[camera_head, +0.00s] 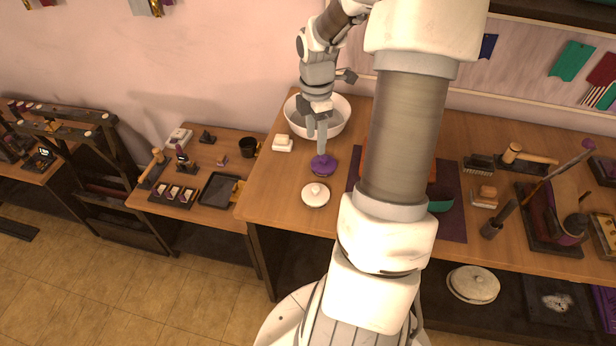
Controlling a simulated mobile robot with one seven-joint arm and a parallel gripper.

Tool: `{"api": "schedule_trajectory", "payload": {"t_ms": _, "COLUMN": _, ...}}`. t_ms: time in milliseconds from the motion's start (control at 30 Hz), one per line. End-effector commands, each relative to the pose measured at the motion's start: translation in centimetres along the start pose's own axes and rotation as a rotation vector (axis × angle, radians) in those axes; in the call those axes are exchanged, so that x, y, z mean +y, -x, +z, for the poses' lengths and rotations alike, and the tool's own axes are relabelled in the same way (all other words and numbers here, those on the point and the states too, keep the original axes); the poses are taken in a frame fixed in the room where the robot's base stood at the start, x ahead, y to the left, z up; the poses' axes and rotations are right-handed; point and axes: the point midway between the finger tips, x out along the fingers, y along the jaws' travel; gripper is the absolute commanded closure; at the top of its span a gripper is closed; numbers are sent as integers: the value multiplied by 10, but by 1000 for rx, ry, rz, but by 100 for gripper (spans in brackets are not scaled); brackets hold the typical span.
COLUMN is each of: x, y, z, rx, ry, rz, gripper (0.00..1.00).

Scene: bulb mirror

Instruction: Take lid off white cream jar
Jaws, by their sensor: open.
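A small round white jar (315,195) stands near the front left of the main table. Its white lid with a small knob sits on top. My gripper (317,138) is open and points down, behind the jar and apart from it. A round purple thing (322,166) lies just below the fingertips, between the gripper and the white jar. I cannot tell whether the fingertips touch it.
A white bowl (337,121) stands behind my gripper. A white block on a small dish (282,144) is left of it. A purple mat (452,216) lies to the right, partly hidden by my arm. The table (268,188) is bare left of the jar.

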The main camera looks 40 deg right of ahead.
Motion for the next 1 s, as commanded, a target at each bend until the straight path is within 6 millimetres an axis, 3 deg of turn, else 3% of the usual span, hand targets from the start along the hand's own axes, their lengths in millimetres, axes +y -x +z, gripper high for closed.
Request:
{"api": "schedule_trajectory", "payload": {"t_ms": 167, "x": -3, "y": -23, "z": 2, "rx": 13, "ry": 14, "rz": -14, "gripper": 36}}
{"api": "schedule_trajectory", "payload": {"t_ms": 600, "x": -4, "y": -112, "z": 0, "rx": 11, "ry": 12, "rz": -12, "gripper": 36}}
{"api": "schedule_trajectory", "payload": {"t_ms": 867, "x": -5, "y": -130, "z": 0, "rx": 10, "ry": 11, "rz": -11, "gripper": 36}}
{"api": "schedule_trajectory", "payload": {"t_ms": 1000, "x": -10, "y": -150, "z": -1, "rx": 11, "ry": 12, "rz": -13, "gripper": 36}}
